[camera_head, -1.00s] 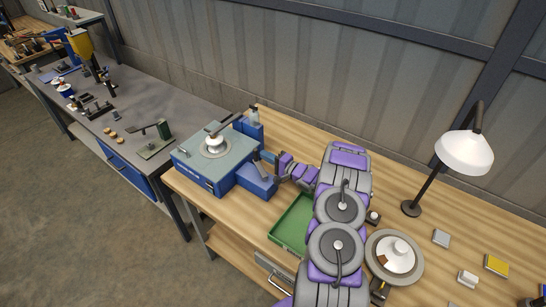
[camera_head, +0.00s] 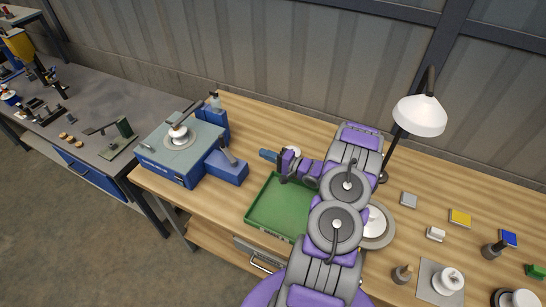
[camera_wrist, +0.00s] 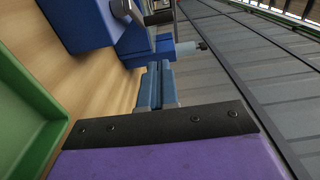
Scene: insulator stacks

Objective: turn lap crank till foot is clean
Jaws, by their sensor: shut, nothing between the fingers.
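The lap machine (camera_head: 168,160) is a grey-blue box at the left end of the wooden bench. A white insulator (camera_head: 179,132) stands on its round plate under a lever arm (camera_head: 195,119). A blue side housing (camera_head: 227,170) carries a small dark crank (camera_head: 228,153); the housing also shows in the wrist view (camera_wrist: 85,22), with a dark handle (camera_wrist: 160,17) beside it. My gripper (camera_head: 267,155) has its blue fingers shut and empty, just right of the housing and apart from it. The fingers also show in the wrist view (camera_wrist: 155,83). The insulator's foot is hidden.
A green tray (camera_head: 262,212) lies below my wrist, close to it. A lamp (camera_head: 420,115) stands to the right, with a round turntable (camera_head: 378,236) partly behind my arm. Small coloured blocks lie further right. A grey bench (camera_head: 110,110) stands at left. The corrugated wall is behind.

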